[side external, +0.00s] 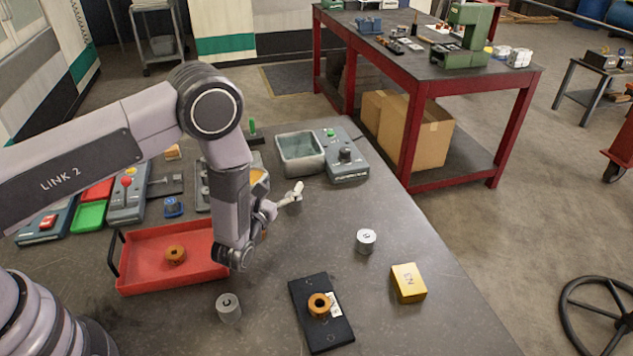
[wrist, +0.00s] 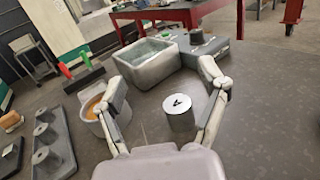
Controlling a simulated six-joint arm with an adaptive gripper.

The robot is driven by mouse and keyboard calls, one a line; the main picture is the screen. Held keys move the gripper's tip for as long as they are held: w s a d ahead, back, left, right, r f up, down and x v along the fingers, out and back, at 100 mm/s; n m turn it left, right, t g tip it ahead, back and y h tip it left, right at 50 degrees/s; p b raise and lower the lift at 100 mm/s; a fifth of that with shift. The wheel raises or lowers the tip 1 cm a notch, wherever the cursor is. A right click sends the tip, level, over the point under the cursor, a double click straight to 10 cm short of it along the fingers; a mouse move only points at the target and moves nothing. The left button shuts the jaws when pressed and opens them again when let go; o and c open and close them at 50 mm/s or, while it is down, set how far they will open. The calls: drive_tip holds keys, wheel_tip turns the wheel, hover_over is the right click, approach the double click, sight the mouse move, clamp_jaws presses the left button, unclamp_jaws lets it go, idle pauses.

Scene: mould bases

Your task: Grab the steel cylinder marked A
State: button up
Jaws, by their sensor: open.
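In the wrist view, a steel cylinder marked A (wrist: 180,112) stands upright on the grey bench. It lies between the two spread fingers of my gripper (wrist: 163,88) in that picture, closer to the right finger. I cannot tell how far it is from the fingers in depth. My gripper (side external: 284,205) is open and empty, low over the bench in the side external view.
A grey bin (side external: 300,168) and a control box with a green button (side external: 346,165) stand beyond my gripper. A round holder with an orange inside (wrist: 98,106) is near the left finger. A red tray (side external: 140,285), a black plate (side external: 325,336) and a yellow block (side external: 408,283) are nearer.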

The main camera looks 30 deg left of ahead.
sight(285, 223)
drive_tip(key=shift+h, duration=0.4)
drive_tip(key=f, duration=0.7)
drive_tip(key=shift+s+d+f, duration=0.1)
drive_tip(key=shift+d+f, duration=0.1)
drive_tip(key=w, duration=0.5)
drive_tip(key=shift+a, duration=0.3)
drive_tip(key=c, duration=1.2)
drive_tip(key=shift+c, duration=0.6)
drive_tip(key=shift+r, duration=0.1)
